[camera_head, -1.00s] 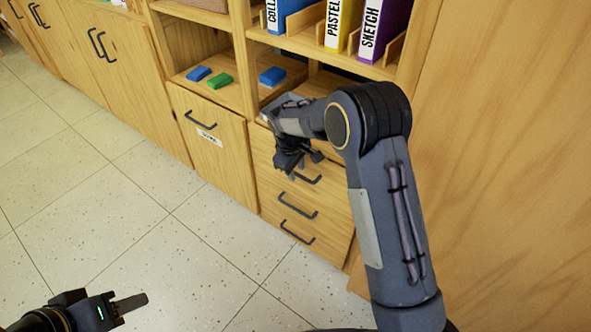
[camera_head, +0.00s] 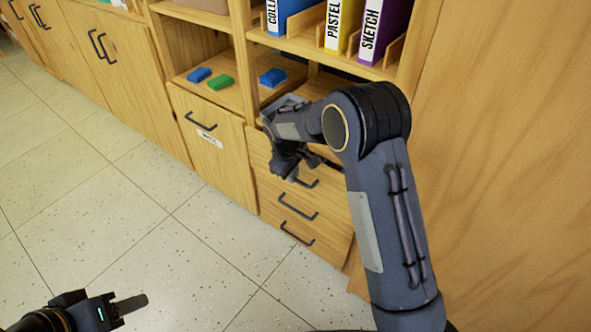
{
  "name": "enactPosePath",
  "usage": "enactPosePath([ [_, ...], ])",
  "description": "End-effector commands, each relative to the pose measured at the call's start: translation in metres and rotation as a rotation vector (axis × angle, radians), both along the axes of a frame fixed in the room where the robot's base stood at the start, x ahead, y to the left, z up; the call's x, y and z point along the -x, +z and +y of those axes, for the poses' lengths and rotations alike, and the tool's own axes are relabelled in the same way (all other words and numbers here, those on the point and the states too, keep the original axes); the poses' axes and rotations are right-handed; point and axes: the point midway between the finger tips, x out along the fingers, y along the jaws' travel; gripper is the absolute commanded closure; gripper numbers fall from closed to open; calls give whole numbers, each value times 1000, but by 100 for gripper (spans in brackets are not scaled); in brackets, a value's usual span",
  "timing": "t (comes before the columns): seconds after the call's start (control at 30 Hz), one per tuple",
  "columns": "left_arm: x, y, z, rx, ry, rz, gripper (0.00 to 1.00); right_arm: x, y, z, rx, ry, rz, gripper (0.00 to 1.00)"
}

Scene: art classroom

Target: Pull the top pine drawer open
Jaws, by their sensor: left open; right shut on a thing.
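The pine drawer stack (camera_head: 276,190) stands right of centre, with several dark bar handles on its front. The top pine drawer (camera_head: 257,150) is largely covered by my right arm and gripper. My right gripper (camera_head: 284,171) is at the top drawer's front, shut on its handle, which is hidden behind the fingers. The top drawer's front seems to stand slightly proud of the drawers below; the gap is hard to make out. My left gripper (camera_head: 130,306) is open and empty, low at the left over the floor, far from the drawers.
A labelled cabinet door (camera_head: 208,150) adjoins the drawers on the left. Blue and green blocks (camera_head: 220,82) lie on the shelf above. Binders (camera_head: 341,25) stand higher up. A tall wooden panel (camera_head: 500,150) fills the right. The tiled floor (camera_head: 130,220) before the drawers is clear.

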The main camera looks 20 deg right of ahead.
Motion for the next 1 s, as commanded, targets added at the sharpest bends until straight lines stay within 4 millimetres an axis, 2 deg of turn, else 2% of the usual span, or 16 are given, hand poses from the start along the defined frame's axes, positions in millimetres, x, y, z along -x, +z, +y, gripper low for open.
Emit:
enactPosePath([
  [0.7, 0, 9, 0, 0, 0, 0, 59, 114, 0, 145, 1, 8, 3, 100],
  [1.0, 0, 10, 0, 0, 0, 0, 59, 148, 0, 189, 0, 4, 3, 100],
])
